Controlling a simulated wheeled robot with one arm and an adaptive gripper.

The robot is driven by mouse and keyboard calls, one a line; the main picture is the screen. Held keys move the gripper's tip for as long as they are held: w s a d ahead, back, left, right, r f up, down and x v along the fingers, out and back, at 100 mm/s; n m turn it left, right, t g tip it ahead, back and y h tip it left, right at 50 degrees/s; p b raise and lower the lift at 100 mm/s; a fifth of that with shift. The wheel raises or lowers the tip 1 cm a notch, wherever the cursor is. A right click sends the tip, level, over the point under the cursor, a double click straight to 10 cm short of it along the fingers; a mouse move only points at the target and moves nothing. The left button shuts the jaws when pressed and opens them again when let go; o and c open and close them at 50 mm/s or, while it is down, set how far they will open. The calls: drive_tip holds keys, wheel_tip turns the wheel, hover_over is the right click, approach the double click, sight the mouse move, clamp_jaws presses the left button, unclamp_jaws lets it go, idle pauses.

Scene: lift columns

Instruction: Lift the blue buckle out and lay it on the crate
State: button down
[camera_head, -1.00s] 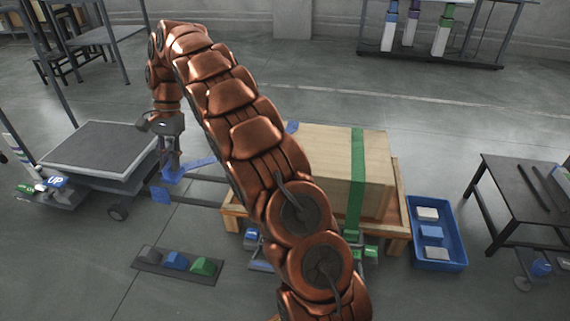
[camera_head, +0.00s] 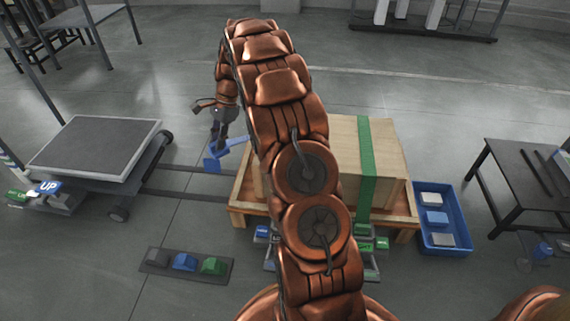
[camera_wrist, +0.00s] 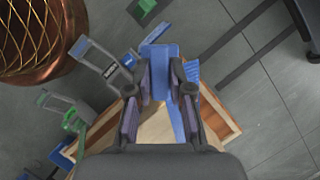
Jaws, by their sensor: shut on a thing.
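My gripper (camera_head: 219,146) is shut on the blue buckle (camera_head: 212,164), left of the wooden crate (camera_head: 386,160) in the head view. A blue strap runs from the buckle toward the crate, and my arm hides part of it. In the wrist view, the buckle (camera_wrist: 158,56) shows between and beyond the fingers of my gripper (camera_wrist: 160,85). Blue strap lies below it, and the crate's pale wood (camera_wrist: 152,132) shows beneath. The crate has a green strap (camera_head: 366,165) and stands on a wooden pallet (camera_head: 405,222). My arm hides the crate's left part.
A grey-topped platform cart (camera_head: 95,148) stands left. A tray (camera_head: 160,271) with grey, blue and green blocks lies front left. A blue bin (camera_head: 458,238) and a dark table (camera_head: 525,185) stand right. Several labelled handles lie before the pallet. Floor between cart and pallet is mostly clear.

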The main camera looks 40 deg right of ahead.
drive_tip(key=s+d+f+m+t+h+p, duration=0.1)
drive_tip(key=s+d+f+m+p, duration=0.1)
drive_tip(key=s+d+f+m, duration=0.3)
drive_tip(key=s+d+f+m+t+p, duration=0.1)
drive_tip(key=s+d+m+p, duration=0.15)
drive_tip(key=s, duration=0.45)
drive_tip(key=s+d+f+m+t+h+p, duration=0.1)
drive_tip(key=s+d+f+m+p, duration=0.1)
drive_tip(key=s+d+f+m, duration=0.3)
drive_tip(key=w+d+r+n+b, duration=0.2)
drive_tip(key=w+d, duration=1.4)
drive_tip(key=d, duration=0.4)
drive_tip(key=shift+r+b, duration=0.15)
drive_tip(key=shift+b, duration=0.15)
drive_tip(key=shift+w+n, duration=0.1)
drive_tip(key=shift+n, duration=0.15)
drive_tip(key=shift+d+f+p, duration=0.1)
drive_tip(key=shift+f+p, duration=0.2)
drive_tip(key=shift+f, duration=0.35)
drive_tip(key=shift+f, duration=0.5)
drive_tip(key=shift+f+p, duration=0.35)
drive_tip(key=shift+f, duration=0.1)
drive_tip(key=shift+f, duration=1.5)
